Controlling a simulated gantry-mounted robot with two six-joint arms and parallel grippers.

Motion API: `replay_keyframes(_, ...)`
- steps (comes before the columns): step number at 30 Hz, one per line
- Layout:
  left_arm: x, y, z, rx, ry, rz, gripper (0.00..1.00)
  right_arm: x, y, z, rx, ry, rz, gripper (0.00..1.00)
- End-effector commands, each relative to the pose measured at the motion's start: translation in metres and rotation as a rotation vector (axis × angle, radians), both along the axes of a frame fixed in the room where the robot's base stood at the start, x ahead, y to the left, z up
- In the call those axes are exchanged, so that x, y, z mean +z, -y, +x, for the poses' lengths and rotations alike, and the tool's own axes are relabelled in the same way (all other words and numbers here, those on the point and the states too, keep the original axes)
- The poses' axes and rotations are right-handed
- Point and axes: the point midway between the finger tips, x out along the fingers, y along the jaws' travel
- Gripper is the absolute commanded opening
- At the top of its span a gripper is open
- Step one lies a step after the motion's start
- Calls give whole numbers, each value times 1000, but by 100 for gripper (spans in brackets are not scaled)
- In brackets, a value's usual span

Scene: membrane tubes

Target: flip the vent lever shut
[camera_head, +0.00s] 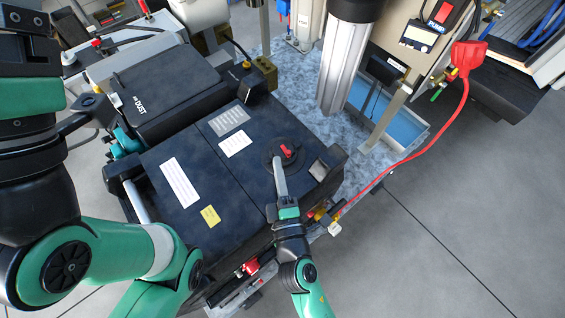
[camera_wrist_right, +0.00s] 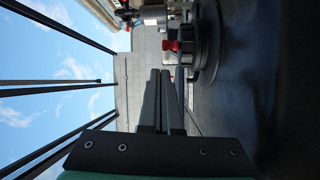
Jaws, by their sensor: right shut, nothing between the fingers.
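The vent lever (camera_head: 287,151) is a small red handle on a black round base (camera_head: 272,147), on top of a dark box lid. In the right wrist view, the red lever (camera_wrist_right: 170,46) and its round base (camera_wrist_right: 206,45) show beyond the fingertips and to their right. My right gripper (camera_head: 277,161) comes in from below, its long grey fingers reaching over the base just left of the lever. Its fingers (camera_wrist_right: 160,72) are shut together, with nothing between them. I cannot tell whether the tips touch the lever. My left gripper is not in view.
The dark box (camera_head: 195,195) carries white labels and one yellow label (camera_head: 210,215). A black unit marked "DUST" (camera_head: 150,95) stands behind left. A silver column (camera_head: 345,65) rises behind right. A red cable (camera_head: 425,150) hangs on the right, over open grey floor (camera_head: 460,210).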

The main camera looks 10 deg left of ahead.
Motion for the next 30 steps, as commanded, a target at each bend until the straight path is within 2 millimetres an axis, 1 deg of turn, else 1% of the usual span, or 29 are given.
replay_keyframes(2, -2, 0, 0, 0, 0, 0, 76, 1, -8, -12, 8, 0, 0, 0)
replay_keyframes(4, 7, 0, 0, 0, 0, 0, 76, 3, 13, -13, -3, -5, -2, 0)
replay_keyframes(8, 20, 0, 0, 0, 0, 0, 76, 3, 45, -18, -3, -4, -1, 0)
replay_keyframes(9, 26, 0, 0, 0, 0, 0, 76, 4, 54, -20, -2, -5, -1, 0)
replay_keyframes(12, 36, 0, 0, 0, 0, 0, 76, 3, 72, -23, -2, -5, 0, 0)
replay_keyframes(13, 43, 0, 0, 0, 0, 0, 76, 4, 77, -23, -1, -6, -2, 0)
replay_keyframes(15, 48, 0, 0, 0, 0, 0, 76, 2, 85, -24, 1, -4, -2, 0)
replay_keyframes(20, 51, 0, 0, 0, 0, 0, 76, -2, 92, -26, 2, -2, -1, 0)
replay_keyframes(30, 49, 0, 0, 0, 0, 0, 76, -3, 92, -26, 3, -1, 0, 0)
